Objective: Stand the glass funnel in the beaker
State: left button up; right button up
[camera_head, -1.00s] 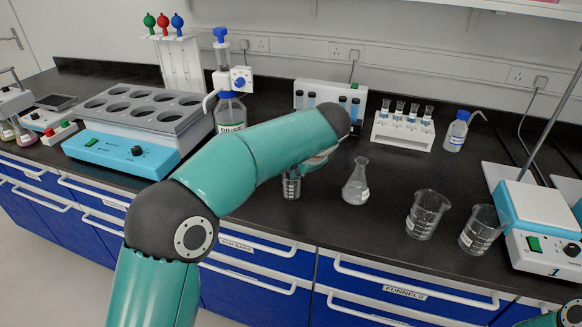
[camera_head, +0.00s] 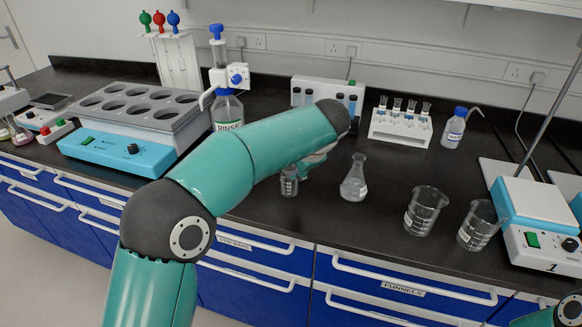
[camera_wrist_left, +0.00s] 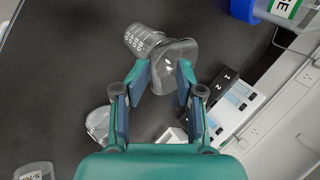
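The clear glass funnel (camera_wrist_left: 176,55) is between the fingertips of my left gripper (camera_wrist_left: 164,76) in the left wrist view, and the fingers appear closed on it. A small graduated beaker (camera_head: 289,183) stands on the dark bench just left of the hand. In the left wrist view the beaker (camera_wrist_left: 140,38) lies right beside the funnel and partly overlaps it. I cannot tell whether the funnel's lower end is inside the beaker. In the head view my forearm hides most of the gripper and funnel. My right gripper is not visible.
A conical flask (camera_head: 353,182) stands close right of the hand, with two larger beakers (camera_head: 424,212) (camera_head: 478,226) further right. A rinse bottle (camera_head: 228,108) and a heating block (camera_head: 135,115) are at left. A white rack (camera_head: 400,130) stands behind.

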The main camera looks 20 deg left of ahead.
pick_arm(q)
jog(key=v, duration=1.1)
